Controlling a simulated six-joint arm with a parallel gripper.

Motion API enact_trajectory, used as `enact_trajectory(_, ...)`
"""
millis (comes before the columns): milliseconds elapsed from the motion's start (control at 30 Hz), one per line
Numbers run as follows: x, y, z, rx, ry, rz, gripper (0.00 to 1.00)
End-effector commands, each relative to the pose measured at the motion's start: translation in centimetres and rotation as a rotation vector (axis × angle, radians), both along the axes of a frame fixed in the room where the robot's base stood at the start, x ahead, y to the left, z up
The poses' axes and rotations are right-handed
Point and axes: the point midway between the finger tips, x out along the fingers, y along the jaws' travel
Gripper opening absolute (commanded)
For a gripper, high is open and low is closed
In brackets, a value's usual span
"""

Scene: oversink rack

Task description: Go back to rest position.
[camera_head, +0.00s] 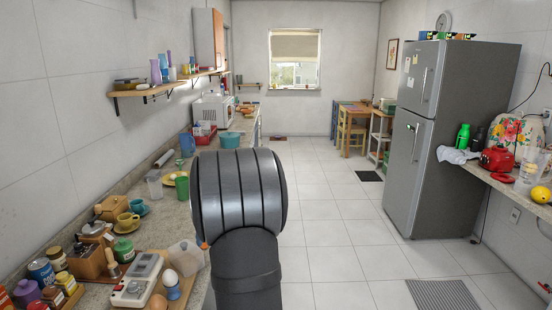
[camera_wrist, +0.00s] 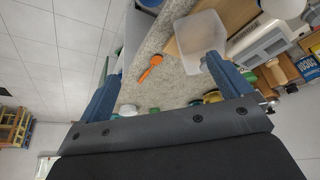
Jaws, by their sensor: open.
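My gripper (camera_wrist: 163,67) shows in the wrist view with its two blue fingers spread wide apart and nothing between them touching both. It is above the speckled counter (camera_wrist: 180,85), near its edge. An orange spoon-like utensil (camera_wrist: 151,67) lies on the counter, seen between the fingers. A clear plastic container (camera_wrist: 200,38) is seen close to the right finger; I cannot tell whether they touch. In the head view my dark arm fills the middle and hides the gripper.
A wall shelf (camera_head: 170,84) hangs above. A grey fridge (camera_head: 445,130) stands right. The tiled floor (camera_head: 330,215) between is open.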

Motion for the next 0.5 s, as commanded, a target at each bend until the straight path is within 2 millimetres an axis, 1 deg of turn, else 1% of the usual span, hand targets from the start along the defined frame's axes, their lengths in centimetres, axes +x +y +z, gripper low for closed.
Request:
enact_trajectory(33, -0.3, 0.8, 0.0, 0.000, 0.001, -0.019, 0.95)
enact_trajectory(100, -0.5, 1.4, 0.1, -0.002, 0.001, -0.054, 0.95)
enact_trajectory(500, -1.5, 4.3, 0.9, -0.001, 0.001, -0.245, 0.95)
